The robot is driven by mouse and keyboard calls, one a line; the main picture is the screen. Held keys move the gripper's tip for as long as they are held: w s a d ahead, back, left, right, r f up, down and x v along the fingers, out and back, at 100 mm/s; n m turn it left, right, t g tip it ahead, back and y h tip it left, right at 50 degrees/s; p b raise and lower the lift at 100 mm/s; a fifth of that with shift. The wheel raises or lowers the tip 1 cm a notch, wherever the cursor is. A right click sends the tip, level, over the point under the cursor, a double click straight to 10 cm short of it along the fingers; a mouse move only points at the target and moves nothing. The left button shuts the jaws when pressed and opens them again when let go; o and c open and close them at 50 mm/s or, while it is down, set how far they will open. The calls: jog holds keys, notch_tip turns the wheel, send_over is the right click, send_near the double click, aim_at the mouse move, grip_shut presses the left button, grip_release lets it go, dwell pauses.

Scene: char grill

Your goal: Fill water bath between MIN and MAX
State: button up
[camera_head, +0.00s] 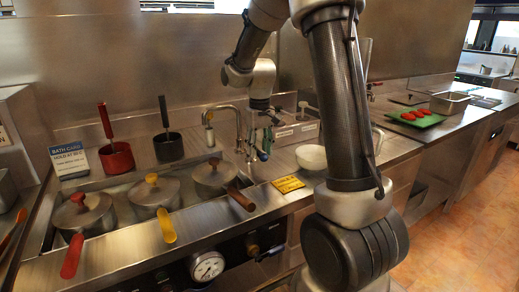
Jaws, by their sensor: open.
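The water bath (122,184) is a sunken steel basin at the left of the counter, with three lidded pots in it. Their handles are red, yellow and brown. A curved steel faucet (238,122) stands behind the bath's right end. My gripper (259,152) points down just right of the faucet, open, its jaws empty as far as I can see. I cannot tell whether it touches the faucet. The water level and the MIN and MAX marks cannot be made out. A blue and white bath card (69,159) stands at the back left.
Two long-handled pans, red (117,158) and black (168,147), stand behind the bath. A white bowl (311,157) and a yellow label (288,184) are to the right. A green board (414,118) with red items lies further right. A gauge (207,267) is on the front panel.

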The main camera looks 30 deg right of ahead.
notch_tip(320, 180, up, 12)
jog(key=shift+f, duration=0.15)
jog(key=shift+w, duration=0.1)
dwell(0.5)
jog(key=s+a+t, duration=0.1)
jog(key=s+t, duration=0.3)
jog(key=s, duration=2.2)
jog(key=shift+a+r, duration=0.15)
jog(key=shift+r, duration=0.25)
